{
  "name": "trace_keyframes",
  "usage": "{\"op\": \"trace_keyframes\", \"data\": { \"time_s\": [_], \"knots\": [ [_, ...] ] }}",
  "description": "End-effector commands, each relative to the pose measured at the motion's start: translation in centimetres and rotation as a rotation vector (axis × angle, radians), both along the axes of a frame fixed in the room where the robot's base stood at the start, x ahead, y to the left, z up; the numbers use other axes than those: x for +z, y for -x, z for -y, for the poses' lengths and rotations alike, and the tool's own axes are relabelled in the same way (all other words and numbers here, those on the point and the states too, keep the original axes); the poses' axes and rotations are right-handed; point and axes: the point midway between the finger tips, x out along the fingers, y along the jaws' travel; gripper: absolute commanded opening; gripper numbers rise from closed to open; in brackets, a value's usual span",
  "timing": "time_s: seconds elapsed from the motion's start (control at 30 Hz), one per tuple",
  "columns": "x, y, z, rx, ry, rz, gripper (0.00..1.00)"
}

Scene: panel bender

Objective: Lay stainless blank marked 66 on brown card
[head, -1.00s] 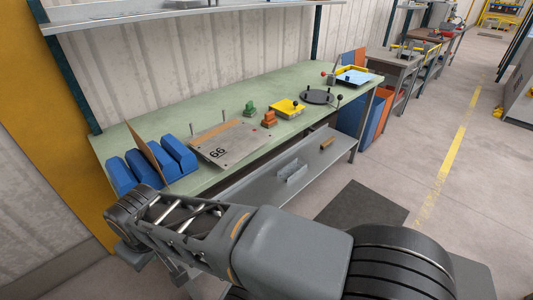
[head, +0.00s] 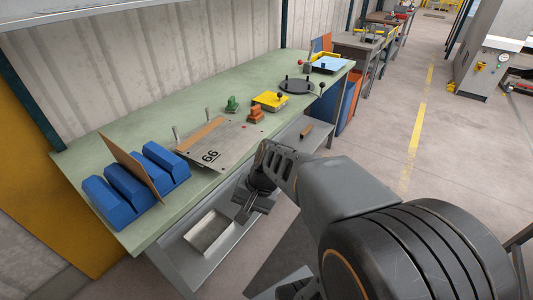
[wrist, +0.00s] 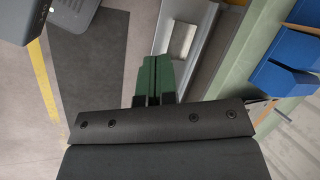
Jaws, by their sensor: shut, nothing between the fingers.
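The stainless blank marked 66 (head: 225,155) lies flat on the green bench top, its black number facing the front edge. A brown strip (head: 200,134) shows along its back left side; I cannot tell whether this is a card under the blank. A brown card (head: 136,170) stands tilted in the blue rack (head: 110,205), left of the blank. My gripper (head: 242,213) is in front of the bench edge, below and to the right of the blank, apart from it. In the wrist view its green fingers (wrist: 157,70) are shut and empty.
Two upright pins (head: 176,133) stand by the blank's back left side. Green (head: 232,103), orange (head: 256,112) and yellow (head: 270,100) items and a dark round plate (head: 297,86) stand farther right. A lower shelf with a metal tray (head: 207,232) is under the bench.

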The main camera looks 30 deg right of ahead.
Motion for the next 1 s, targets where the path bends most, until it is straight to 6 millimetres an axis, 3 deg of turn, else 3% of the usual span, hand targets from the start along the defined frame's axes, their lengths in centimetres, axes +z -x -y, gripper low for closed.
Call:
{"op": "trace_keyframes", "data": {
  "time_s": [0.03, 0.17, 0.3, 0.5, 0.6, 0.77, 1.0],
  "knots": [
    [-1.1, -1.1, 0.8, -0.171, -0.147, -0.084, 0.00],
    [-1.8, -4.8, 3.4, -0.571, -0.544, -0.221, 0.00],
    [-2.1, -8.3, 9.1, -0.920, -0.940, -0.276, 0.00],
    [-2.8, -10.1, 17.3, -1.215, -1.339, -0.248, 0.00],
    [-3.1, -10.2, 19.7, -1.282, -1.446, -0.226, 0.00],
    [-3.2, -11.3, 20.5, -1.316, -1.508, -0.209, 0.00],
    [-3.1, -15.1, 18.3, -1.314, -1.507, -0.212, 0.00]
  ]
}}
